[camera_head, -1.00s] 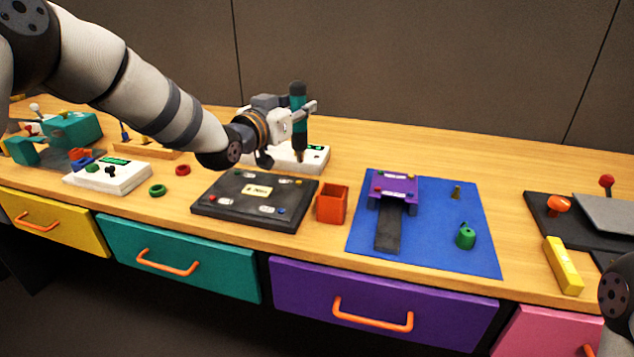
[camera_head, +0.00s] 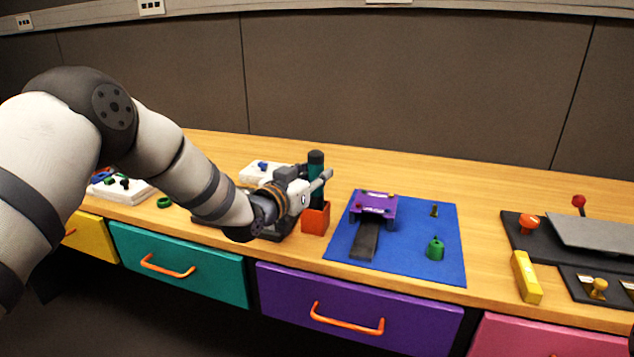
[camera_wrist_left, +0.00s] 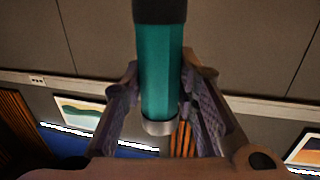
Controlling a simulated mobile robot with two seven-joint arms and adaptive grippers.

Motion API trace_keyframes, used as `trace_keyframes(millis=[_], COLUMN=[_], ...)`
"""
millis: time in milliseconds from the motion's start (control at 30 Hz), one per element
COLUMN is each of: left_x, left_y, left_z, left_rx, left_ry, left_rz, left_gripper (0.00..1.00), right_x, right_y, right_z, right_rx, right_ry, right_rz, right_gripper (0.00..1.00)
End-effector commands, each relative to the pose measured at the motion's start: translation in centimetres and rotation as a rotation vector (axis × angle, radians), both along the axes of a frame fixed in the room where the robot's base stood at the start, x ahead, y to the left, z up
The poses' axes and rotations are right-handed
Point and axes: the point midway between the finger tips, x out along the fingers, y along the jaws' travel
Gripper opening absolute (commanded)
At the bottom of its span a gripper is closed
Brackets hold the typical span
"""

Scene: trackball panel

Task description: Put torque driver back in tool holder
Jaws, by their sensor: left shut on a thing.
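The torque driver (camera_head: 316,170) has a teal body and a dark cap and stands about upright in my left gripper (camera_head: 314,192). In the left wrist view, the two fingers of my left gripper (camera_wrist_left: 163,95) are shut on either side of the teal driver (camera_wrist_left: 160,70), with its grey collar below. The orange square tool holder (camera_head: 315,222) is directly under the driver in the head view. The driver's lower end is hidden at the holder's top, so I cannot tell how deep it sits. My right gripper is out of view.
A blue mat (camera_head: 400,265) with a purple stand (camera_head: 375,204) and a green weight-like piece (camera_head: 435,249) lies right of the holder. A dark panel behind my left gripper is partly hidden. A yellow block (camera_head: 526,277) is further right. Drawers line the front.

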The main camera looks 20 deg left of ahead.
Motion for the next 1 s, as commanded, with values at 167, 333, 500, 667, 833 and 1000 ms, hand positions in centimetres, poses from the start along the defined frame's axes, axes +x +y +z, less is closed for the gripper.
trace_keyframes(millis=[167,333,500,667,833,1000], left_x=[0.0,0.0,0.0,0.0,0.0,-2.9], left_y=[0.0,0.0,0.0,0.0,0.0,0.8], left_z=[-0.8,-1.1,-1.3,-1.3,-0.8,0.0], left_rx=[0.000,0.000,0.001,0.001,0.000,0.000], left_ry=[-0.002,0.000,0.002,0.002,-0.001,-0.005], left_rz=[0.000,0.000,0.000,0.000,0.001,0.001], left_gripper=[0.00,0.00,0.47,0.47,0.47,0.47], right_x=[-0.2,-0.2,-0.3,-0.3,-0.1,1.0], right_y=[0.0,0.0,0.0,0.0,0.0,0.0], right_z=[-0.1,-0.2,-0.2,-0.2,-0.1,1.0], right_rx=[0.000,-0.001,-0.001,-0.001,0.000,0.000], right_ry=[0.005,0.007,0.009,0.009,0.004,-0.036], right_rz=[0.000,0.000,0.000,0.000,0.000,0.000], right_gripper=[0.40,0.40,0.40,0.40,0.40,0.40])
